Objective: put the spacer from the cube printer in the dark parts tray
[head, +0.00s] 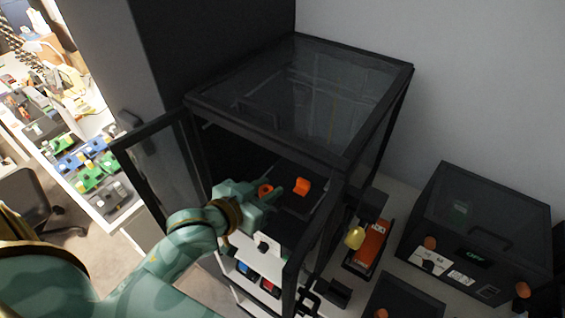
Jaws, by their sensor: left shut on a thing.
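The cube printer (395,92) is a dark-framed box with clear panels, and its front door (120,160) stands open to the left. My left gripper (268,194) reaches through the opening and is shut on a small orange ring-like piece (265,189), which looks like the spacer. The fingers partly hide it, and I cannot tell whether it touches the bed. A second orange piece (302,186) lies on the dark print bed just right of the gripper. I cannot single out the dark parts tray with certainty. My right gripper is not in view.
The door and the printer's front frame stand close around my left arm. A dark machine (480,225) and an orange-and-black item (370,245) stand to the right. A long bench at far left holds several trays with blue and green parts (85,160); a chair (30,195) stands beside it.

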